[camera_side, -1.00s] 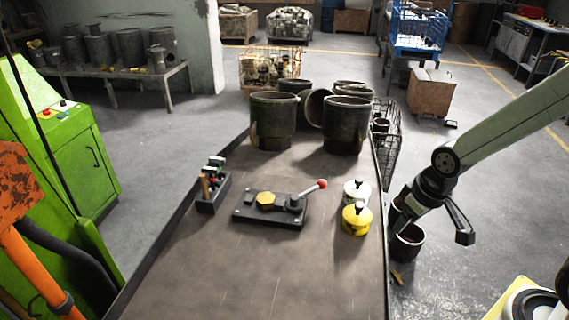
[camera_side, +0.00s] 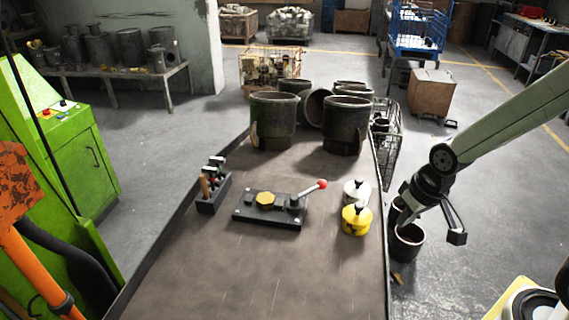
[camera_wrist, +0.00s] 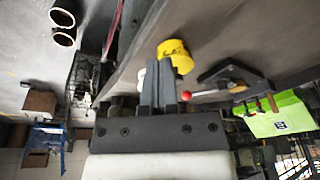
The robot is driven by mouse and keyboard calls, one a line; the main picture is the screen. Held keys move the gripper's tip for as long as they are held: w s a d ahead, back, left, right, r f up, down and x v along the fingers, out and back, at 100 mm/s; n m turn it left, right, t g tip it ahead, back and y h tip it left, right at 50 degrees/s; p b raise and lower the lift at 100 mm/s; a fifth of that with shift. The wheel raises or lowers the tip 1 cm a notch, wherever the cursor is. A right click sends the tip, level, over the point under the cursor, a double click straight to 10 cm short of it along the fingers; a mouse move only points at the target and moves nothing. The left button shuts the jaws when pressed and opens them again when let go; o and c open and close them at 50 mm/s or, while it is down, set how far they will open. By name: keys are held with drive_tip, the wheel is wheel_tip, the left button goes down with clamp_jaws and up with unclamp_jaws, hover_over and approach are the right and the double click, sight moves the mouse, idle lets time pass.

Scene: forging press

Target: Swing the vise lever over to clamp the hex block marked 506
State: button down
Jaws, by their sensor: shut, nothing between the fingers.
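The black vise (camera_side: 255,213) lies on the table with the brass-coloured hex block (camera_side: 265,200) on it; no number is readable. Its lever (camera_side: 308,190) sticks up to the right and ends in a red ball (camera_side: 321,184). My gripper (camera_side: 457,237) is off the table's right side, well away from the lever. In the wrist view my gripper's fingers (camera_wrist: 158,88) are together and empty.
A yellow lidded pot (camera_side: 355,220) and a white one (camera_side: 356,192) stand between the lever and my gripper. A tool holder (camera_side: 213,188) is left of the vise. Large dark pots (camera_side: 347,125) stand at the back. The table's front (camera_side: 260,275) is clear.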

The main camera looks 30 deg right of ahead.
drive_tip(key=w+m, duration=0.3)
drive_tip(key=m, duration=0.5)
drive_tip(key=w+r+m+t, duration=0.1)
drive_tip(key=w+m, duration=0.2)
drive_tip(key=m, duration=0.4)
drive_tip(key=w+m, duration=0.3)
drive_tip(key=m, duration=0.5)
drive_tip(key=shift+w+d+r+m+t+y, duration=0.1)
drive_tip(key=shift+d+r+m+t+y, duration=0.1)
drive_tip(key=shift+r+m+t+y, duration=0.15)
drive_tip(key=w+m, duration=0.1)
drive_tip(key=m, duration=0.1)
drive_tip(key=w+m, duration=0.1)
drive_tip(key=m, duration=0.2)
drive_tip(key=w+m, duration=0.1)
drive_tip(key=m, duration=0.2)
drive_tip(key=shift+w+d+r+m+t, duration=0.15)
drive_tip(key=shift+d+m+t, duration=0.1)
drive_tip(key=shift+t, duration=0.1)
drive_tip(key=shift+x, duration=5.05)
drive_tip(key=shift+w+a+r, duration=0.15)
drive_tip(key=shift+w+a, duration=0.05)
drive_tip(key=shift+w, duration=0.15)
